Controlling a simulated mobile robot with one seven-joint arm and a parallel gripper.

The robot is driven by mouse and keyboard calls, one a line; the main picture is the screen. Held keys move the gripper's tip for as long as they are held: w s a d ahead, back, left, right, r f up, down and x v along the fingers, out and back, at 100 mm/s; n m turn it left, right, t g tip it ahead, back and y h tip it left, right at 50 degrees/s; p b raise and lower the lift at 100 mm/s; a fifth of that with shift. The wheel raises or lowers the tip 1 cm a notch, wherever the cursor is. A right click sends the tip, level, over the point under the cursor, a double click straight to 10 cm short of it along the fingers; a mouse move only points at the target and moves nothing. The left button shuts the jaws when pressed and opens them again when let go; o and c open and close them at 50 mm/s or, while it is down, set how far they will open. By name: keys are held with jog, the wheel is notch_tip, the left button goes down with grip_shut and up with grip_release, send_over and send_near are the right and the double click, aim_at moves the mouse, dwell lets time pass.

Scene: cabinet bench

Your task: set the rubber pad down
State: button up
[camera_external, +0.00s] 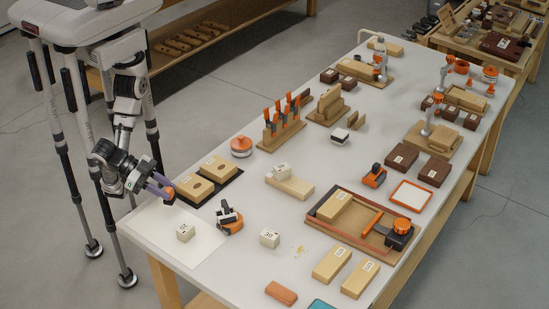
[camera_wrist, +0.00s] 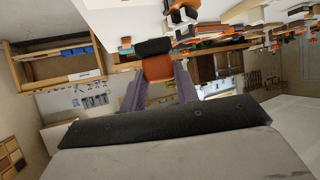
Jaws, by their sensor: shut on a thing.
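My gripper (camera_external: 160,187) is at the left edge of the white bench, beside a white sheet (camera_external: 180,236). Its purple-grey fingers are shut on an orange-brown piece, which I take to be the rubber pad (camera_external: 169,195). In the wrist view the pad (camera_wrist: 158,69) sits between the two fingertips, with a black part (camera_wrist: 153,47) at its far end. The pad is mostly hidden by the fingers in the external view. I cannot tell how high it is above the bench.
A black tray (camera_external: 223,187) with two wooden blocks and a black-and-orange tool (camera_external: 229,219) lie close by on the right. Another orange-brown block (camera_external: 281,293) lies at the front.

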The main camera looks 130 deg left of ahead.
notch_tip(320, 180, up, 6)
jog(key=shift+r, duration=0.25)
jog(key=shift+w+d+r, duration=0.2)
jog(key=shift+w+r, duration=0.1)
jog(key=shift+r, duration=0.25)
jog(key=w+d+r+n+g+y+b, duration=0.1)
jog(key=w+d, duration=0.1)
jog(key=w, duration=0.5)
jog(key=w+d+n+y+b, duration=0.1)
jog(key=w+d, duration=0.2)
jog(key=w, duration=0.5)
jog(key=w+a+n+g+y+b, duration=0.2)
jog(key=w+a, duration=0.2)
jog(key=w, duration=0.7)
jog(key=f+p, duration=0.1)
jog(key=f, duration=0.9)
jog(key=f+p, duration=0.2)
jog(key=f, duration=0.8)
jog(key=shift+s+a+f, duration=0.15)
jog(key=shift+a+f, duration=0.05)
jog(key=shift+f, duration=0.1)
